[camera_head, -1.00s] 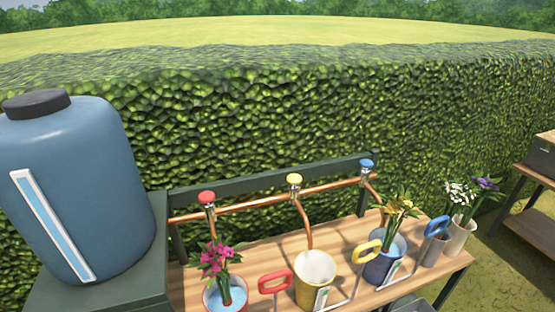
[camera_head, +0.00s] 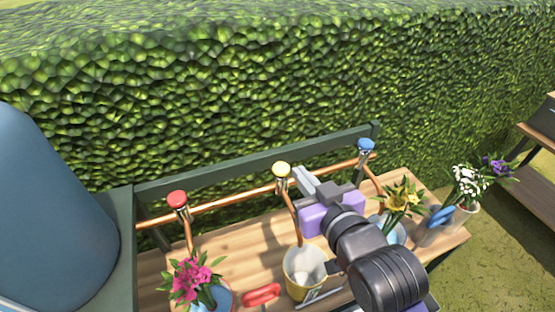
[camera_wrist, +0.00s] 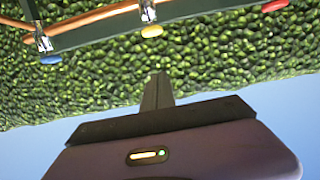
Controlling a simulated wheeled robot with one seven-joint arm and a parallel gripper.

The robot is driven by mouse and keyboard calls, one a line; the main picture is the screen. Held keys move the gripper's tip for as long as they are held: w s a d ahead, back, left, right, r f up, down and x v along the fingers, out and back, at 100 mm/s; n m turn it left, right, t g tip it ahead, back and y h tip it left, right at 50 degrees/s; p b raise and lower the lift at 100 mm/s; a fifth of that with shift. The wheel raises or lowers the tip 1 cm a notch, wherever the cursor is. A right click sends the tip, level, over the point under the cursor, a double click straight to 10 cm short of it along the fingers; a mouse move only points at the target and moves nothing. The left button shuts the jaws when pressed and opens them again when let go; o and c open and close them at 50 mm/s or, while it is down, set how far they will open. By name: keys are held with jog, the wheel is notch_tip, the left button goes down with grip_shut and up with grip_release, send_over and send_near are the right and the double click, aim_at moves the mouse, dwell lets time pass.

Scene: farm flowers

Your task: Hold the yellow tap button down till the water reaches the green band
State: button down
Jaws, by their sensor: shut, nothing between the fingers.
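The yellow tap button (camera_head: 281,168) tops the middle tap on a copper pipe. It also shows in the wrist view (camera_wrist: 151,31), where the picture is upside down. My gripper (camera_head: 301,178) is shut and empty, just right of the yellow button in the head view. In the wrist view its fingertips (camera_wrist: 158,77) look apart from the button. A pale yellow bucket (camera_head: 293,285) stands under the middle tap; its inside looks pale. My arm covers part of its right side. I cannot make out a green band or a water level.
A red button (camera_head: 177,198) and a blue button (camera_head: 367,145) flank the yellow one. Pink flowers (camera_head: 190,280) and yellow flowers (camera_head: 402,197) stand in neighbouring buckets. A red handle (camera_head: 262,294) lies left of the yellow bucket. A blue tank (camera_head: 55,210) stands left.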

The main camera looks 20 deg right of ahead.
jog(key=shift+f, duration=0.2)
jog(key=p, duration=0.2)
send_over(281, 171)
jog(key=v, duration=0.2)
notch_tip(281, 171, down, 3)
jog(key=shift+w+d+f, duration=0.1)
jog(key=shift+w+f, duration=0.1)
jog(key=shift+f, duration=0.75)
jog(key=shift+w+d+f, duration=0.1)
jog(key=shift+w+f, duration=0.05)
jog(key=shift+f, duration=0.85)
